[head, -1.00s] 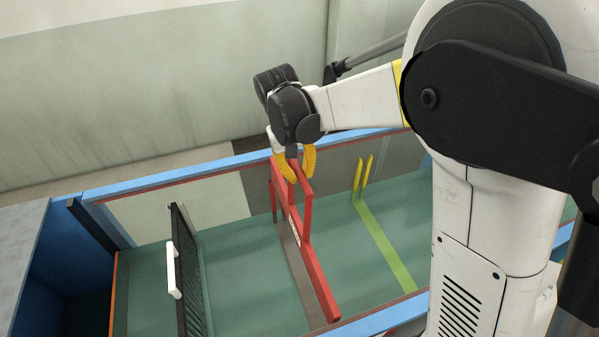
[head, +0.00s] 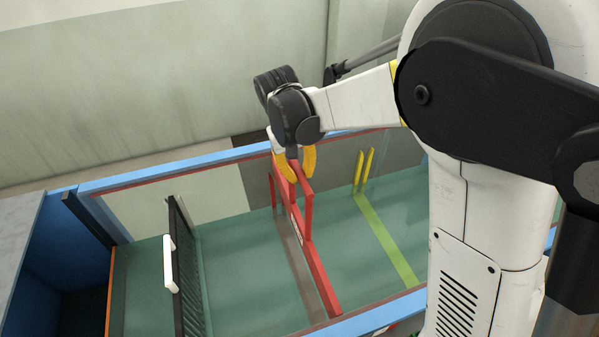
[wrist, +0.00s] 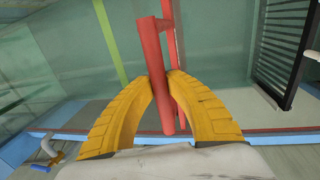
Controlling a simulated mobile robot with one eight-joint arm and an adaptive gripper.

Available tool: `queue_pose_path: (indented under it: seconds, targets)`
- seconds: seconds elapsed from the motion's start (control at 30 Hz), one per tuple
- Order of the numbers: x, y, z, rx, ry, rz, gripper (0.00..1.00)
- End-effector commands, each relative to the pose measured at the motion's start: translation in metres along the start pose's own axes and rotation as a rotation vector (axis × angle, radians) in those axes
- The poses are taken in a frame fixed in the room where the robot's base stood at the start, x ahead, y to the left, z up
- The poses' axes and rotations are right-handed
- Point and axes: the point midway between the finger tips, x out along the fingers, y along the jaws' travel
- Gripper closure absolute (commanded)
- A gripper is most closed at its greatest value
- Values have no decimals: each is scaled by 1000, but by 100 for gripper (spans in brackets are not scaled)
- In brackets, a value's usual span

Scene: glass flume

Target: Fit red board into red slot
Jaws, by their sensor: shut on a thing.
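The red board (head: 318,266) is held upright across the glass flume, its long red top bar running from the far wall toward the near wall. My gripper (head: 299,176) is shut on the red handle (head: 307,212) of the board near the far wall. In the wrist view, the yellow fingers (wrist: 160,82) close on both sides of the red handle bar (wrist: 152,50). A red guide post (head: 273,188) at the far wall and a brownish-red floor strip (head: 297,262) appear to mark the red slot. The board's lower edge and its seating are not clearly visible.
Two yellow posts (head: 364,168) and a yellow-green floor strip (head: 385,238) lie to the right. A dark grille (head: 188,270) with a white handle (head: 169,264) stands to the left.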

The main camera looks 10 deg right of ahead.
Motion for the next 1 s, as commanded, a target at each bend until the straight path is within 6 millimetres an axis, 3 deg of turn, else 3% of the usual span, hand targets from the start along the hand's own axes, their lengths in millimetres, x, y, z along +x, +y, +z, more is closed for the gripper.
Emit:
queue_pose_path:
  seconds: [0.23, 1.0]
  targets:
    - [8, -1, 0, 0, 0, 0, 100]
    - [9, 4, 0, 0, 0, 8, 100]
